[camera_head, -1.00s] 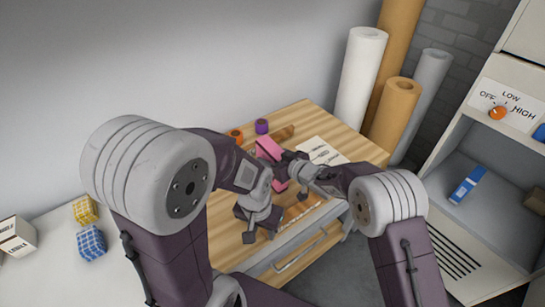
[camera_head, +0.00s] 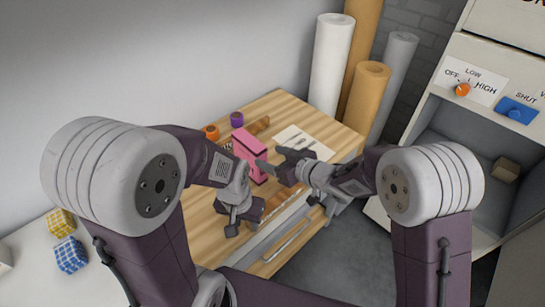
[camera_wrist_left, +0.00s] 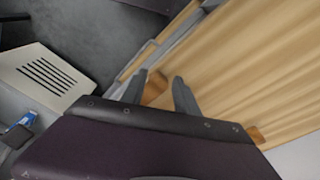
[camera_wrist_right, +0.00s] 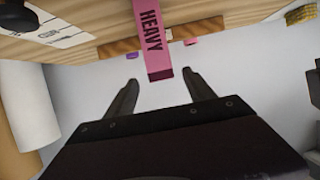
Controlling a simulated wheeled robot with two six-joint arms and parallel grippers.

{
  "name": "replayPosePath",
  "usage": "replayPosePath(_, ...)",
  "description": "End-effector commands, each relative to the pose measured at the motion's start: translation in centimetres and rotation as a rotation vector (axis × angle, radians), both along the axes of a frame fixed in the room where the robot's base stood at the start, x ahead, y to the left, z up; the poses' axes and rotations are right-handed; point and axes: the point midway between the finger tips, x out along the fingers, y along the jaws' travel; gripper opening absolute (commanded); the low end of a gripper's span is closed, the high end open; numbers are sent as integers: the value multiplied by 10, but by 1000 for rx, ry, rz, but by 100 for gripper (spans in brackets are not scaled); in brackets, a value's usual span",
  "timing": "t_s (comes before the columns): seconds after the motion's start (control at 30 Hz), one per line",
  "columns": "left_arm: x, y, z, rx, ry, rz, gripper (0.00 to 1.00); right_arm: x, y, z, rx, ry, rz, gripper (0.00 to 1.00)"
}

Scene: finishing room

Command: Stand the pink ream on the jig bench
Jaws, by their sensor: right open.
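The pink ream (camera_head: 250,152) stands upright on the wooden jig bench (camera_head: 283,107). In the right wrist view the ream (camera_wrist_right: 151,38), with a HEAVY label, shows beyond the fingertips. My right gripper (camera_head: 270,160) is open just right of the ream, its fingers pointing at it; the ream looks free of the fingers. My left gripper (camera_head: 243,213) is low over the front left of the bench, apart from the ream. Its fingers (camera_wrist_left: 160,90) are spread in the left wrist view, with a brown wooden piece (camera_wrist_left: 155,87) showing behind them. The ream's base is partly hidden by my arms.
Orange (camera_head: 211,132) and purple (camera_head: 237,118) rolls and a printed sheet (camera_head: 303,141) lie on the bench. Tall paper rolls (camera_head: 331,65) stand behind. A cabinet (camera_head: 425,150) with knobs is at right. Yellow (camera_head: 61,223) and blue (camera_head: 71,255) checked blocks sit at lower left.

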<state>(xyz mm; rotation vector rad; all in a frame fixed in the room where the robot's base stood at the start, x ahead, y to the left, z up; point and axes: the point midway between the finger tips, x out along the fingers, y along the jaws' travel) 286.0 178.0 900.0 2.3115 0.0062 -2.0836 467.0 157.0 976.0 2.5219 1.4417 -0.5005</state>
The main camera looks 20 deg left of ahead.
Motion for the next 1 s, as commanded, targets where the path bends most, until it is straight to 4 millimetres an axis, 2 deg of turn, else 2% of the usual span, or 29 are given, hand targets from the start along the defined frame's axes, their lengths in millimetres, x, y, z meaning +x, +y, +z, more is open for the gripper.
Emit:
replayPosePath(0.37, 0, 0, 0, 0, 0, 0, 36, -1, -1, 0, -1, 0, -1, 63)
replayPosePath(0.43, 0, 0, 0, 0, 0, 0, 36, 5, -13, -1, -23, 8, -39, 63)
replayPosePath(0.47, 0, 0, 0, 0, 0, 0, 36, 11, -26, -3, -47, 17, -81, 63)
replayPosePath(0.53, 0, 0, 0, 0, 0, 0, 36, 25, -79, -13, -139, 66, -234, 63)
replayPosePath(0.57, 0, 0, 0, 0, 0, 0, 36, 28, -109, -19, -189, 103, -318, 63)
replayPosePath(0.6, 0, 0, 0, 0, 0, 0, 36, 26, -154, -28, -260, 170, -436, 63)
replayPosePath(0.67, 0, 0, 0, 0, 0, 0, 36, 6, -218, -42, -357, 298, -599, 63)
replayPosePath(0.7, 0, 0, 0, 0, 0, 0, 36, -17, -254, -51, -412, 398, -690, 63)
replayPosePath(0.73, 0, 0, 0, 0, 0, 0, 36, -37, -277, -57, -445, 476, -750, 63)
replayPosePath(0.8, 0, 0, 0, 0, 0, 0, 36, -88, -313, -68, -498, 658, -851, 63)
replayPosePath(0.83, 0, 0, 0, 0, 0, 0, 36, -108, -322, -70, -511, 729, -880, 63)
replayPosePath(0.9, 0, 0, 0, 0, 0, 0, 36, -147, -333, -74, -524, 864, -923, 63)
replayPosePath(1.0, 0, 0, 0, 0, 0, 0, 36, -177, -336, -75, -527, 971, -944, 63)
